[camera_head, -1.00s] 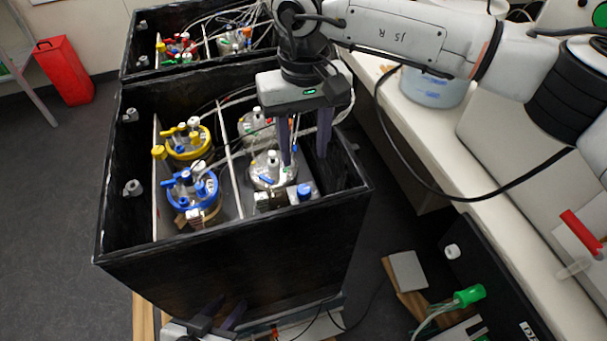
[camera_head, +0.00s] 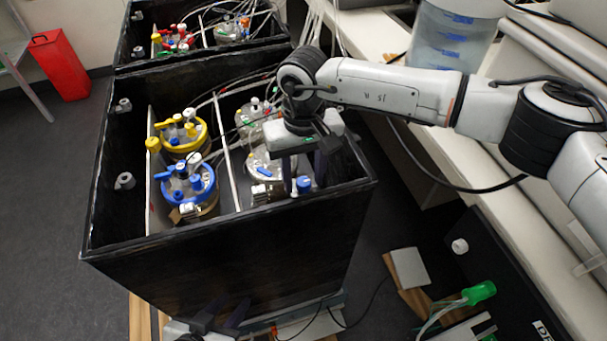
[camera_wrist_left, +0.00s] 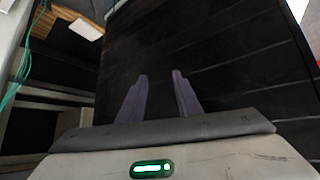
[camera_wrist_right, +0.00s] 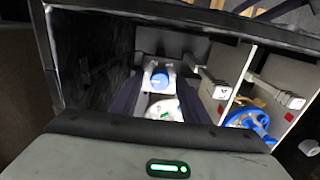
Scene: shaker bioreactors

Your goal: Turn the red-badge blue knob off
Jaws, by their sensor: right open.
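A blue knob (camera_head: 304,184) sits at the near right inside the large black box, by its front wall. It also shows in the right wrist view (camera_wrist_right: 160,81), on a pale fitting. I cannot make out a red badge on it. My right gripper (camera_head: 303,177) is open and low inside the box. Its fingers (camera_wrist_right: 161,72) stand on either side of the knob; I cannot tell whether they touch it. My left gripper (camera_head: 222,316) is low in front of the box. In the left wrist view its fingers (camera_wrist_left: 160,78) are apart and empty.
The black box (camera_head: 225,235) has high walls around my right gripper. A blue-lidded vessel (camera_head: 188,185), a yellow-lidded vessel (camera_head: 183,135) and clear-lidded vessels (camera_head: 262,165) stand inside. A white divider (camera_head: 229,165) splits it. A bench (camera_head: 400,155) lies to the right.

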